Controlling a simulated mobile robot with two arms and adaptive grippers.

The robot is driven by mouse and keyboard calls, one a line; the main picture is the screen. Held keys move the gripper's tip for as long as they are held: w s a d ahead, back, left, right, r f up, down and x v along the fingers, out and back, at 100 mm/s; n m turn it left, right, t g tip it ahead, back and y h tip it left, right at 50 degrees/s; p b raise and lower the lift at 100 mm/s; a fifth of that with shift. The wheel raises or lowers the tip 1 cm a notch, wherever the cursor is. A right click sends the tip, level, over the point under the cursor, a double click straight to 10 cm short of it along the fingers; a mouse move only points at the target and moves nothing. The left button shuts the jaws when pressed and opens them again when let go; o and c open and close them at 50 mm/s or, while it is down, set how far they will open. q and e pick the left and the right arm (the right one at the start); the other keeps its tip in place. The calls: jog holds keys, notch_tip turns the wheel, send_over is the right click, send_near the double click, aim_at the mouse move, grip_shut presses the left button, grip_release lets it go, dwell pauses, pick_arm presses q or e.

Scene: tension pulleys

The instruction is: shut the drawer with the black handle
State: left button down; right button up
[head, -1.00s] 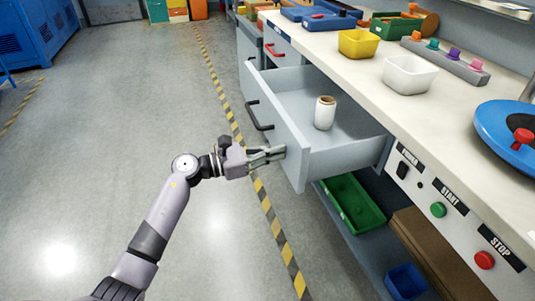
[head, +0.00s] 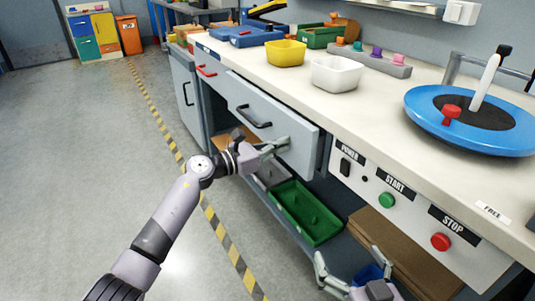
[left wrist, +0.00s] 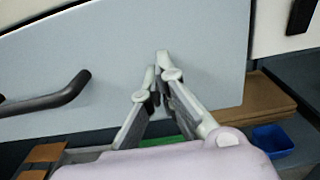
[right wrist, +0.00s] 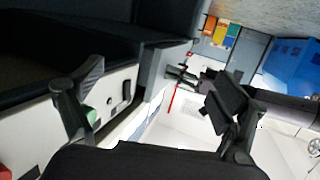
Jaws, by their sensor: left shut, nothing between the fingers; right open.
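The grey drawer with the black handle (head: 301,158) is under the worktop. Its front stands close to the cabinet, and a narrow side strip shows at its right edge. I cannot tell whether it is fully flush. The black handle (head: 254,117) also shows in the left wrist view (left wrist: 48,102). My left gripper (head: 282,147) is shut and empty, its tips at the drawer front, right of the handle; the left wrist view shows the tips (left wrist: 160,62) against or very near the panel. My right gripper (head: 349,260) is open and empty, low by the lower shelf. The drawer's inside is hidden.
Below the drawer, a green tray (head: 306,212), brown boards (head: 410,255) and a blue bin (left wrist: 272,139) sit on the lower shelf. The control panel (head: 410,205) is right of the drawer. A red-handled drawer (head: 207,68) is farther left. The floor at left is clear.

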aim_at(288, 163)
pick_arm(q)
jog(key=b+x, duration=0.1)
jog(key=x, duration=0.2)
jog(key=shift+d+r, duration=0.1)
jog(key=shift+r, duration=0.05)
pick_arm(e)
notch_tip(288, 163, up, 8)
jog(key=a+t+y, duration=0.1)
jog(key=t, duration=0.3)
jog(key=shift+w+t, duration=0.15)
jog(key=shift+t, duration=0.15)
pick_arm(q)
jog(key=shift+r, duration=0.15)
pick_arm(e)
jog(key=shift+a+f, duration=0.1)
